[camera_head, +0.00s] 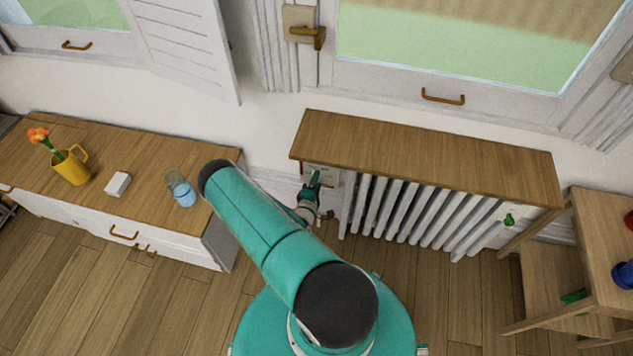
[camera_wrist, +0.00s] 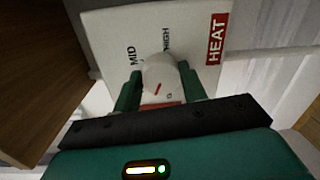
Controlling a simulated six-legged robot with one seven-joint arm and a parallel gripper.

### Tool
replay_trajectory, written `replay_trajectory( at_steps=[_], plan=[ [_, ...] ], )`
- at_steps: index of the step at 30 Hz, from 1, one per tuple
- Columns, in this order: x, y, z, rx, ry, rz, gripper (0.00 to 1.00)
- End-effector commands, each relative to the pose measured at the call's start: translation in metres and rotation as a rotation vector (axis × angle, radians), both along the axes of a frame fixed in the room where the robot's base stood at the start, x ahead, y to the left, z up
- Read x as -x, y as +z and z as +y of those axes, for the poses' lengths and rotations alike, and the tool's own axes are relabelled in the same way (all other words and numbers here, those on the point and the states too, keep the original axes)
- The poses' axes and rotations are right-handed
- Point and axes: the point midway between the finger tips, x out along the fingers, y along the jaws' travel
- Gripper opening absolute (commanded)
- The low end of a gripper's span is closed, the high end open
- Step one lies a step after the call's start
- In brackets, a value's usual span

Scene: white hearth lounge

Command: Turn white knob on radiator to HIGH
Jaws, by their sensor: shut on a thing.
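The white radiator (camera_head: 408,212) stands under a wooden shelf below the window. At its left end is a white control panel (camera_wrist: 110,35) with MID, HIGH and a red HEAT label, seen tilted in the wrist view. The white knob (camera_wrist: 159,70) sits on this panel, with a short red mark on its lower part in the picture, away from the HIGH word. My gripper (camera_wrist: 161,82) has one green finger on each side of the knob and is shut on it. In the head view my gripper (camera_head: 312,188) is at the panel, and the knob is hidden.
A wooden shelf (camera_head: 430,155) overhangs the radiator. A low cabinet (camera_head: 130,195) at left holds a yellow mug with flowers, a white block and a glass. A green knob (camera_head: 508,219) is at the radiator's right end, near a wooden stand (camera_head: 588,245). The floor before the radiator is clear.

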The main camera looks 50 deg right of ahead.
Motion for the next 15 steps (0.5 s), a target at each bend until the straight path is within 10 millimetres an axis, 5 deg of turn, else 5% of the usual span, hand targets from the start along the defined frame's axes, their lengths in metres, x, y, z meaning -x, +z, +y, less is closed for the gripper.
replay_trajectory(
  at_steps=[15],
  plan=[
    [0.0003,-0.0018,0.0015,-0.195,0.003,-0.450,0.19]
  ],
)
